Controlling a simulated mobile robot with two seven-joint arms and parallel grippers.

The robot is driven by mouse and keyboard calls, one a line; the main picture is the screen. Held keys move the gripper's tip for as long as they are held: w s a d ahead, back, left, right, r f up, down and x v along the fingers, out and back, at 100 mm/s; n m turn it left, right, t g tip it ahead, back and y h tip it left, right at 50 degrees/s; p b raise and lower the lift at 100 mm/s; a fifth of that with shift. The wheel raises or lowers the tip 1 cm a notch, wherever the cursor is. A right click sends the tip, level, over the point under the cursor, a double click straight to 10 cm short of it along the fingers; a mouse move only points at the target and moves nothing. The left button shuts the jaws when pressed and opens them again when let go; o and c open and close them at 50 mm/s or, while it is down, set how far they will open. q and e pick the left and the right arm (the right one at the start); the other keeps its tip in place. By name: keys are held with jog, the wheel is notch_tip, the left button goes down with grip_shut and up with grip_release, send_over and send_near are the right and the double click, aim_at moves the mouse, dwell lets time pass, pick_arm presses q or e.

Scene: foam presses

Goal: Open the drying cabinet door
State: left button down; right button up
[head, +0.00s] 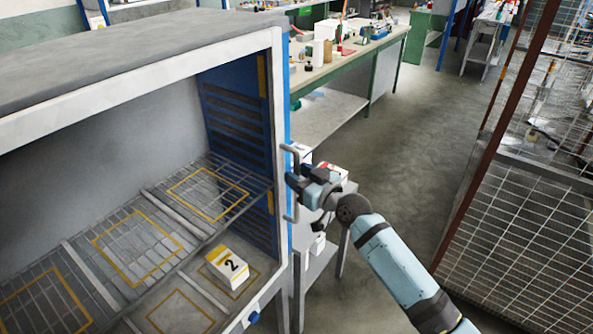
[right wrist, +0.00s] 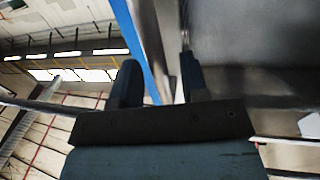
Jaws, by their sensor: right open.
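The grey drying cabinet (head: 110,88) fills the left of the head view. Its wire shelf, slatted blue inner wall and yellow-marked places show through the front; I cannot tell whether a clear pane covers them. A vertical metal bar handle (head: 296,210) stands out beside the blue strip at the cabinet's right front edge. My right gripper (head: 293,178) is at this handle, open, its tips overlapping the bar's middle. In the right wrist view the two fingers (right wrist: 160,82) are apart, with a blue strip and grey metal beyond them. Contact is unclear. My left gripper is not seen.
A yellow-and-white box (head: 228,268) marked 2 lies inside the cabinet, low. A small stand (head: 338,235) with boxes is behind my right gripper. A green-legged workbench (head: 345,68) is behind. A wire mesh fence (head: 520,215) is right; open floor (head: 410,150) lies between.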

jog(key=shift+w+a, duration=0.35)
jog(key=shift+w, duration=0.1)
grip_shut()
jog(key=shift+s+d, duration=0.1)
jog(key=shift+d, duration=0.05)
